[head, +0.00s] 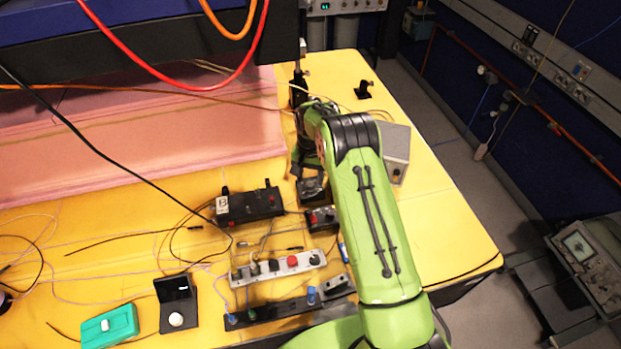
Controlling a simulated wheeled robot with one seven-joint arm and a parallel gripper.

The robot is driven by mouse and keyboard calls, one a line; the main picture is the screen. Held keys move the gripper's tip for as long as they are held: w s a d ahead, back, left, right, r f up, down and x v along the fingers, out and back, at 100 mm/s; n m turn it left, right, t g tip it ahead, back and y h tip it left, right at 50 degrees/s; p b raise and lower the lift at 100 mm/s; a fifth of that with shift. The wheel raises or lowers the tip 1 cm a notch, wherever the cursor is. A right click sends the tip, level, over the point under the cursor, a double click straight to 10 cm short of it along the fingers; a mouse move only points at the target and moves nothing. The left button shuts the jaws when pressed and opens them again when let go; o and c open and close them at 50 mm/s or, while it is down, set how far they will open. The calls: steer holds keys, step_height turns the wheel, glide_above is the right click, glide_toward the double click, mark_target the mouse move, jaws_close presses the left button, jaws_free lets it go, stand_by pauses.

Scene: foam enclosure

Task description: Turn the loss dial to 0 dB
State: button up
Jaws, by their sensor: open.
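No dial marking can be read, so I cannot tell for sure which control is the loss dial. A small black unit with an upright panel (177,290) stands at the front left and has a round white knob (176,319) on its base. A black box (248,204) with a white label and red parts lies near the middle. A smaller dark box with a red part (321,219) is to its right.
A grey box (396,153) stands behind my arm. Loose cables cross the left side. The table's right side (450,230) is clear.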

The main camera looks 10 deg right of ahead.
step_height(320, 180, down, 2)
steer(key=shift+w+f, duration=0.1)
steer(key=shift+f, duration=0.05)
jaws_close()
steer(key=shift+n+b, duration=0.35)
steer(key=shift+n, duration=0.05)
steer(key=n+b, duration=0.2)
steer(key=n, duration=0.1)
steer(key=shift+n, duration=0.4)
steer(key=n+b, duration=0.2)
steer(key=n, duration=0.3)
steer(key=shift+a, duration=0.1)
steer(key=n+b, duration=0.2)
steer(key=n, duration=0.4)
steer(key=n+b, duration=0.1)
steer(key=n, duration=0.4)
steer(key=shift+a+n+b, duration=0.1)
steer(key=shift+n+b, duration=0.2)
steer(key=shift+n, duration=0.1)
